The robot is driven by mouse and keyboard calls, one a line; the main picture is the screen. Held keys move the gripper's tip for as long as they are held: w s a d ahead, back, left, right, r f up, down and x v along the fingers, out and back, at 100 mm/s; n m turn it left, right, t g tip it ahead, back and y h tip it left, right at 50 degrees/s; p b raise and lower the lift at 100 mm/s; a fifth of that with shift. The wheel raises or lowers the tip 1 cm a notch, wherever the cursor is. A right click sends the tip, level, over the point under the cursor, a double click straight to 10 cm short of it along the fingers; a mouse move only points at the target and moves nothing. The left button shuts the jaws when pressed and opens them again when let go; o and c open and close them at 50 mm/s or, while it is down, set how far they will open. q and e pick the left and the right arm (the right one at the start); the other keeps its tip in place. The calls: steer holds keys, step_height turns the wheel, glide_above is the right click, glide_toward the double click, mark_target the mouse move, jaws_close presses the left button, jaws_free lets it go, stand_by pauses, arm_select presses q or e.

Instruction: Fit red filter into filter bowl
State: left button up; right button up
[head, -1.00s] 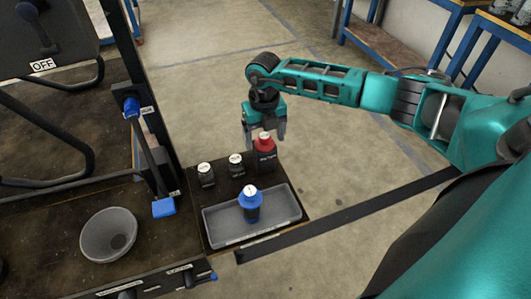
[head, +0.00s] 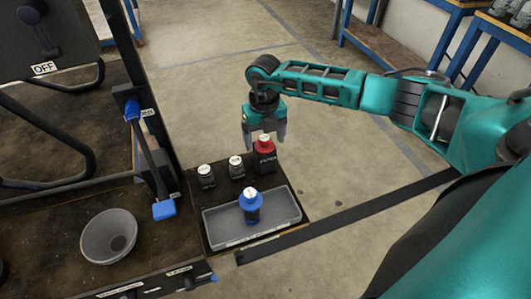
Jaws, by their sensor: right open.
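The red filter (head: 265,147), with a red top and dark lower body, stands upright at the back right of the small dark shelf. My right gripper (head: 265,138) is open, pointing down, at or just behind the red filter; whether it touches it I cannot tell. A grey round bowl (head: 108,241) sits on the dark bench at the left, possibly the filter bowl, and it looks empty. My left gripper is not in view.
Two small dark bottles with white caps, one left (head: 206,177) and one nearer the red filter (head: 236,167), stand on the shelf. An OFF-labelled panel (head: 45,69) is at top left. Floor behind the shelf is clear.

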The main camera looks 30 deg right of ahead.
steer(key=c, duration=1.4)
steer(key=shift+r+p, duration=2.5)
steer(key=shift+r, duration=0.55)
steer(key=shift+r+p, duration=1.3)
steer(key=shift+r, duration=0.25)
steer(key=shift+r+p, duration=0.5)
steer(key=shift+r, duration=0.95)
